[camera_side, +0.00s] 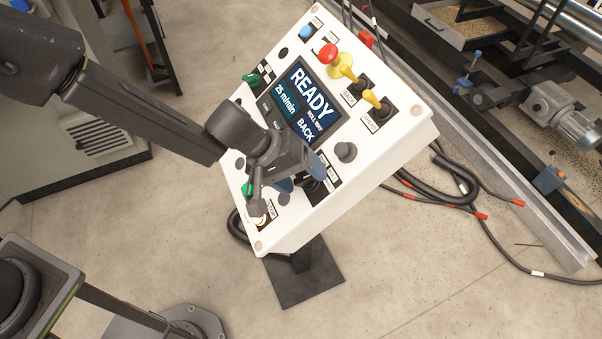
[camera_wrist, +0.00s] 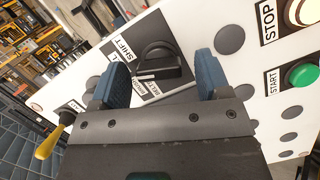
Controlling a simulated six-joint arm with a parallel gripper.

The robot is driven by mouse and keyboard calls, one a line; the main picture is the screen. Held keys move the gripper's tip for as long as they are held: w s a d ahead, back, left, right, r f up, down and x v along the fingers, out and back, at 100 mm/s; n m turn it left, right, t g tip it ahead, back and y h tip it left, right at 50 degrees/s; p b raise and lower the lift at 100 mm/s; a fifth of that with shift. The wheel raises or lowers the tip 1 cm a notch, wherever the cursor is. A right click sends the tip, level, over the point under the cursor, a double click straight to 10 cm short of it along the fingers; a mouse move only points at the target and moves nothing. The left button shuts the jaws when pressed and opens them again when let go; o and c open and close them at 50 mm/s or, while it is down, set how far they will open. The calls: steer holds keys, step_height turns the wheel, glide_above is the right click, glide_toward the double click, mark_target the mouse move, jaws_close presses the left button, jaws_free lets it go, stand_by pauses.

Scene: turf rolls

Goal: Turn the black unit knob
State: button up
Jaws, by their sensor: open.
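The black knob (camera_wrist: 158,62) sits on a white control panel in the wrist view, with a raised bar across its face. Labels surround it, one reading SHIFT. In the side view the black knob (camera_side: 313,187) is partly hidden by my gripper. My gripper (camera_side: 300,177) is at the lower part of the panel, its blue fingers apart. In the wrist view my gripper (camera_wrist: 160,74) has one finger on each side of the knob, with visible gaps. I cannot tell the fingertips' height above the panel.
The tilted white panel (camera_side: 402,132) carries a READY display (camera_side: 308,92), a red button (camera_side: 328,53) and yellow-handled switches (camera_side: 371,98). A green START button (camera_wrist: 302,75) is right of my gripper. Cables (camera_side: 450,178) lie on the floor.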

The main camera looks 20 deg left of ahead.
steer(key=shift+c, duration=0.5)
steer(key=c, duration=0.8)
steer(key=shift+f+n, duration=0.1)
steer(key=shift+n, duration=0.2)
steer(key=n, duration=0.2)
steer(key=shift+n+h, duration=0.4)
steer(key=n+t+h, duration=0.1)
steer(key=n, duration=0.3)
steer(key=shift+s+n, duration=0.1)
steer(key=shift+n, duration=0.2)
steer(key=n+t, duration=0.1)
steer(key=n, duration=0.4)
steer(key=shift+t, duration=0.4)
steer(key=shift+n+t, duration=0.4)
steer(key=shift+n, duration=1.2)
